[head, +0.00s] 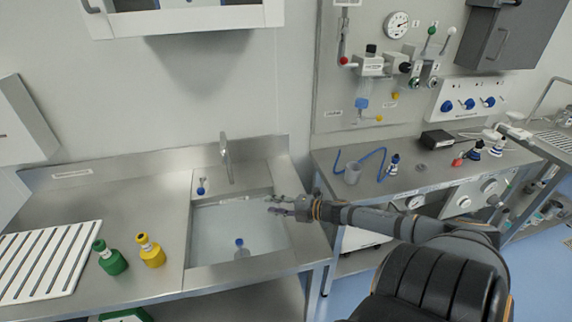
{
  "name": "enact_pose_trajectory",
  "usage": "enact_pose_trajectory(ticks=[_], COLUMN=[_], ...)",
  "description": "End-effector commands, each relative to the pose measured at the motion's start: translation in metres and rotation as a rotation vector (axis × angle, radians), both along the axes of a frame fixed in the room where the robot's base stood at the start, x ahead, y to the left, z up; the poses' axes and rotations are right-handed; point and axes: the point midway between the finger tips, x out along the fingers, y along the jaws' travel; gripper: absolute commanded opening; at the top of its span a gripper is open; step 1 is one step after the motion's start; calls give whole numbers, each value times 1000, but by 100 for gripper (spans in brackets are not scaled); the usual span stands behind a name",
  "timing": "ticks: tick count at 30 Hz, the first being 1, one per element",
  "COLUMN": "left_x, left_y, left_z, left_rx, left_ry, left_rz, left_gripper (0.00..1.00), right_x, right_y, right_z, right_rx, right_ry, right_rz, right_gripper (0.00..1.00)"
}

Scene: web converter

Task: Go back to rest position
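My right gripper (272,204) reaches in from the right on its extended arm. It is over the right part of the sink (215,222), near its right rim. Its two fingers look spread apart, with nothing visible between them. My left gripper is not in view. A clear item with a blue top (240,245) is in the sink, below and left of the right gripper, apart from it.
A faucet (226,158) stands behind the sink. A green bottle (109,259) and a yellow bottle (150,252) stand left of it, beside a slotted white rack (45,262). The right bench holds a beaker (352,173) and blue tubing (372,158). A gap separates the benches.

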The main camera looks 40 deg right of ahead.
Motion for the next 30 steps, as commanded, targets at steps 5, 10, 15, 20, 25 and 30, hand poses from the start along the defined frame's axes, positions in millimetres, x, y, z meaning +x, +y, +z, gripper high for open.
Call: enact_pose_trajectory(ticks=[5,10,15,20,25,30], left_x=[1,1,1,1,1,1], left_y=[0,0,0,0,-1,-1], left_z=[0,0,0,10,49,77], left_rx=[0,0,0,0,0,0], left_ry=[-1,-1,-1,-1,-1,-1], left_rz=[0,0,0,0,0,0], left_gripper=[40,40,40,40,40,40], right_x=[0,0,0,0,0,0], right_y=[0,0,0,0,0,0], right_z=[0,0,0,10,49,77], right_rx=[0,0,0,0,0,0], right_ry=[0,0,0,0,0,0], right_rz=[0,0,0,0,0,0], right_gripper=[33,33,33,33,33,33])
